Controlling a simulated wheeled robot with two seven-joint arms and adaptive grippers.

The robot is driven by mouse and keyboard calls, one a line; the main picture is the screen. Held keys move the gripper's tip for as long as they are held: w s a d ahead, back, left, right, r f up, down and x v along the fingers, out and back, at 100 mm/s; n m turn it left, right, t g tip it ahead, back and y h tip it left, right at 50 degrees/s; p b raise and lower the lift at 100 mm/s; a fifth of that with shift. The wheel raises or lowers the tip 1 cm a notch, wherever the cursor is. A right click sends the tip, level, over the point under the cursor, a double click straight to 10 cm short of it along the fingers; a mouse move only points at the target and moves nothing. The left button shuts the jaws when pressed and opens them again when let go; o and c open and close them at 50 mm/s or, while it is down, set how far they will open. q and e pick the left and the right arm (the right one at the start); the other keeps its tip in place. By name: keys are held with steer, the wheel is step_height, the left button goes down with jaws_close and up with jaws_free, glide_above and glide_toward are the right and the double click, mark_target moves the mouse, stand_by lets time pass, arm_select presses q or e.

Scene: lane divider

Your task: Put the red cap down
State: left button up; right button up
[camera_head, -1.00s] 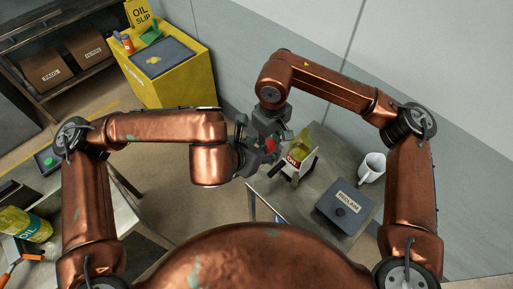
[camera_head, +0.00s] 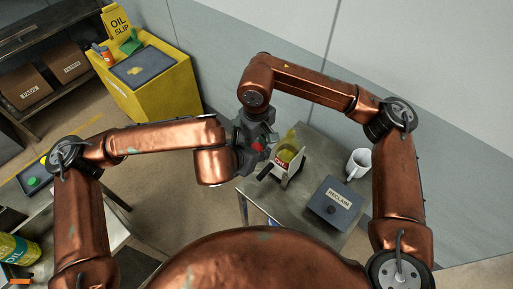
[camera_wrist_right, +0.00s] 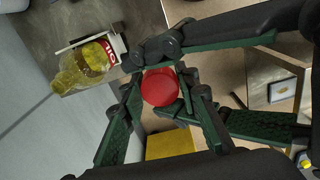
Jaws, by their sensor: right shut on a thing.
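The red cap (camera_head: 259,147) is in the air between my two grippers, left of the small table; it shows as a round red disc in the right wrist view (camera_wrist_right: 160,87). My right gripper (camera_head: 257,139) is shut on the cap. My left gripper (camera_head: 256,153) comes in from the left, and its fingers are spread on two sides of the cap; they look open, with contact hard to see. A clear bottle of yellow oil (camera_wrist_right: 88,64) leans in a white holder (camera_head: 290,171) on the table, close to the grippers.
A yellow cabinet (camera_head: 165,99) stands at the back left. Another bench with an oil bottle (camera_head: 20,249) is at the lower left. A wall closes the right side.

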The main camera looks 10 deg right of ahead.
arm_select(q)
steer(key=shift+s, duration=0.1)
steer(key=c, duration=0.6)
arm_select(e)
steer(key=shift+a, duration=0.1)
arm_select(q)
steer(key=shift+d, duration=0.1)
steer(key=shift+c, duration=0.8)
arm_select(e)
steer(key=o, duration=0.4)
arm_select(q)
steer(key=shift+o, duration=0.2)
steer(key=shift+s+d, duration=0.1)
arm_select(e)
steer(key=o, duration=0.6)
steer(key=shift+a, duration=0.1)
steer(key=shift+r, duration=0.1)
